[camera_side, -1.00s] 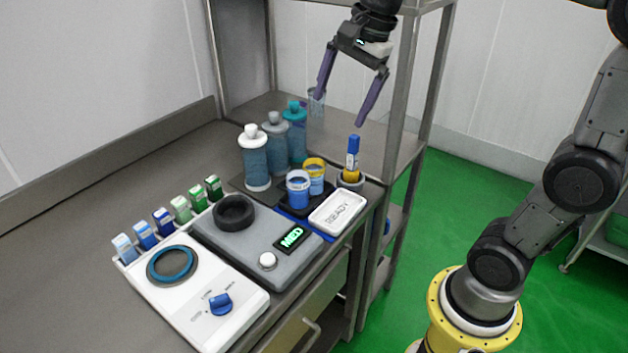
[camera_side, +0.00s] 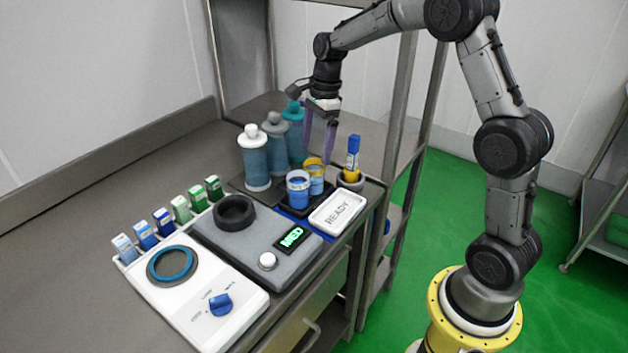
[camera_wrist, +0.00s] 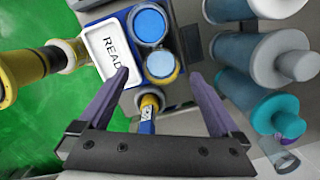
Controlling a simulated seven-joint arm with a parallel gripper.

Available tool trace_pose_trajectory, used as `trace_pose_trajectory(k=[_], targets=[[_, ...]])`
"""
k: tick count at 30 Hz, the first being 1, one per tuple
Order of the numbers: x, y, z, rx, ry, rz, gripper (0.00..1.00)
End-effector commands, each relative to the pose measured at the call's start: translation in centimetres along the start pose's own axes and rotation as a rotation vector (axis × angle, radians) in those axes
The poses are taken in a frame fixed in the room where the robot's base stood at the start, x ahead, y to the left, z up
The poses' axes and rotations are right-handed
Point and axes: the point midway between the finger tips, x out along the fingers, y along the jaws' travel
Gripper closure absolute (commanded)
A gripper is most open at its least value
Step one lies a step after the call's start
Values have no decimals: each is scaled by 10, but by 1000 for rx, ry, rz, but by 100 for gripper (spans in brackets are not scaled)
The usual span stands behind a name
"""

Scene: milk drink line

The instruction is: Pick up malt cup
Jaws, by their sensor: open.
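Two small cups of blue contents stand side by side on a dark tray. One has a yellow rim (camera_side: 314,172) and the other a pale rim (camera_side: 298,188); their labels are too small to read, so I cannot tell which is the malt cup. In the wrist view the yellow-rimmed cup (camera_wrist: 161,68) appears between my fingertips, and the other cup (camera_wrist: 149,26) lies beyond it. My gripper (camera_side: 318,157) is open and empty, pointing down just above and behind the yellow-rimmed cup. I see no contact with it.
Several capped bottles (camera_side: 256,160) stand close left of my gripper. A blue-and-yellow marker-like stick (camera_side: 352,158) stands upright in a holder to the right. A READY plate (camera_side: 337,212) lies in front of the cups.

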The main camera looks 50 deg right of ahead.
Motion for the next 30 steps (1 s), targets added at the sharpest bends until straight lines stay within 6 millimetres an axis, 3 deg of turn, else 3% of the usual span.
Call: trace_pose_trajectory(k=[8, 18, 27, 30], targets=[[22, 0, -1, -1, 1, 2, 1], [64, -2, -6, -1, 1, 2, 1], [68, -2, -5, -1, 0, 0, 1], [68, -2, -5, -1, 0, -1, 19]])
